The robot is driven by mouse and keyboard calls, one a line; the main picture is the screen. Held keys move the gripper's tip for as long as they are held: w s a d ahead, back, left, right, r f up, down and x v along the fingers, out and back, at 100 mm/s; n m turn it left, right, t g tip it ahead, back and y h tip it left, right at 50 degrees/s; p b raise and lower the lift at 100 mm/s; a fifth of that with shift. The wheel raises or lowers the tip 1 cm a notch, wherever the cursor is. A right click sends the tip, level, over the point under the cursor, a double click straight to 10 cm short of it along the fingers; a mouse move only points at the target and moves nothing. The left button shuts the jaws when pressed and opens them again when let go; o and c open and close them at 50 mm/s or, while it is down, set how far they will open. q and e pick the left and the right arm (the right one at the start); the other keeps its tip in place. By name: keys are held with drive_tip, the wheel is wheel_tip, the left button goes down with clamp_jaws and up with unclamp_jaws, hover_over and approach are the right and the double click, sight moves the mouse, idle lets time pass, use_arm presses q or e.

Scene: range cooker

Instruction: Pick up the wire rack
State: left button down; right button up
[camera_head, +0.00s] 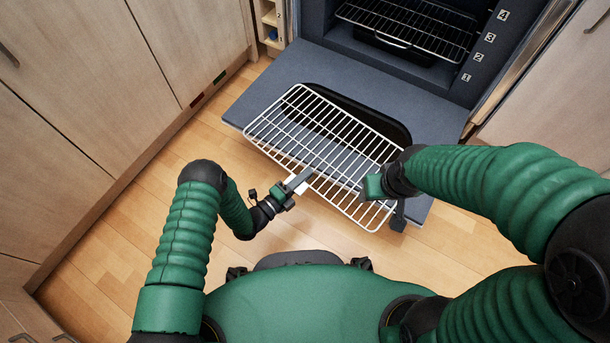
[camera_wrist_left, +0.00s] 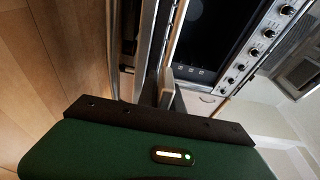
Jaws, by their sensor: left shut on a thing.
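The wire rack (camera_head: 290,118) is a pale metal grid with a raised rim. In the head view it lies over the lowered oven door and sticks out past its front edge, slanting to the lower right. Whether it touches the door is unclear. My left gripper (camera_head: 301,180) is shut on the rack's near long edge, around its middle. My left fingers also show in the left wrist view (camera_wrist_left: 167,92), where the rack is hard to make out. My right gripper (camera_head: 380,198) is at the rack's right end; its fingers are partly hidden by its own body.
The lowered oven door (camera_head: 262,88) has a dark oval panel under the rack. A second rack (camera_head: 410,28) sits inside the open oven, beside numbered shelf levels. Wooden cabinets (camera_head: 75,110) stand at left. Wooden floor (camera_head: 115,235) is free between them and my left arm.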

use_arm(q)
drive_tip(key=shift+f, duration=0.2)
drive_tip(key=shift+w+a+b, duration=0.2)
drive_tip(key=shift+w+b, duration=0.15)
drive_tip(key=shift+w, duration=0.25)
drive_tip(key=shift+w+a, duration=0.3)
drive_tip(key=shift+w, duration=0.15)
drive_tip(key=c, duration=1.4)
unclamp_jaws()
drive_tip(key=shift+w+r, duration=0.1)
drive_tip(key=shift+c, duration=0.2)
use_arm(e)
drive_tip(key=shift+a+f, duration=0.45)
use_arm(q)
drive_tip(key=shift+d, duration=0.1)
drive_tip(key=shift+r, duration=0.1)
drive_tip(key=p+v, duration=0.7)
drive_tip(key=v, duration=1)
use_arm(e)
drive_tip(key=w+v, duration=0.1)
drive_tip(key=v, duration=0.6)
drive_tip(key=shift+w+r, duration=0.35)
drive_tip(key=shift+r, duration=0.05)
